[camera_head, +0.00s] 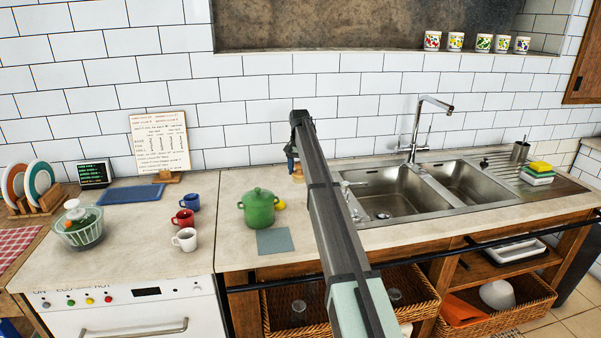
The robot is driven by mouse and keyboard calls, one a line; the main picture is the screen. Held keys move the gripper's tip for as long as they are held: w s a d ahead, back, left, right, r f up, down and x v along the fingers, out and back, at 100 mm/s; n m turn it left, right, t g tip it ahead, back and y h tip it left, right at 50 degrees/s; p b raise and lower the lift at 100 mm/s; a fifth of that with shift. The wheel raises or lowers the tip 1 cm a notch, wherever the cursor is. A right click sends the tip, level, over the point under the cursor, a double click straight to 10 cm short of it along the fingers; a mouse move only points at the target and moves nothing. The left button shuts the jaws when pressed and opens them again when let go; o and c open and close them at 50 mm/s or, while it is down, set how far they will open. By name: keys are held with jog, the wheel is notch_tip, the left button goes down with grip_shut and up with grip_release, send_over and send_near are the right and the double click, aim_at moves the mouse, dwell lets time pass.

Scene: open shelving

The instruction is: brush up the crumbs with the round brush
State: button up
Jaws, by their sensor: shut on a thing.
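My gripper (292,158) hangs from the far end of my arm, over the counter between the green pot and the sink. It is shut on a small tan thing (298,173), apparently the round brush, mostly hidden behind my arm. I cannot tell whether the brush touches the counter. No crumbs can be made out on the pale counter (330,253); any under or behind my arm are hidden.
A green lidded pot (258,208) stands left of my arm, with a yellow thing (280,204) beside it and a grey-green cloth (274,241) in front. Mugs (184,239) stand farther left. The double sink (398,196) is at right. A recipe board (160,140) leans at the wall.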

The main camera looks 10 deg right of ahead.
jog(key=shift+f, duration=4.05)
jog(key=shift+s+f, duration=0.1)
jog(key=shift+s, duration=0.85)
jog(key=shift+c, duration=0.4)
jog(key=shift+s, duration=2.9)
jog(key=shift+w, duration=3.75)
jog(key=shift+w+d, duration=0.15)
jog(key=shift+w, duration=0.05)
jog(key=shift+s+d, duration=0.1)
jog(key=shift+d, duration=1.05)
jog(key=shift+s+a, duration=0.1)
jog(key=shift+s, duration=3.75)
jog(key=shift+w, duration=4)
jog(key=shift+s+r, duration=0.15)
jog(key=shift+r, duration=4.05)
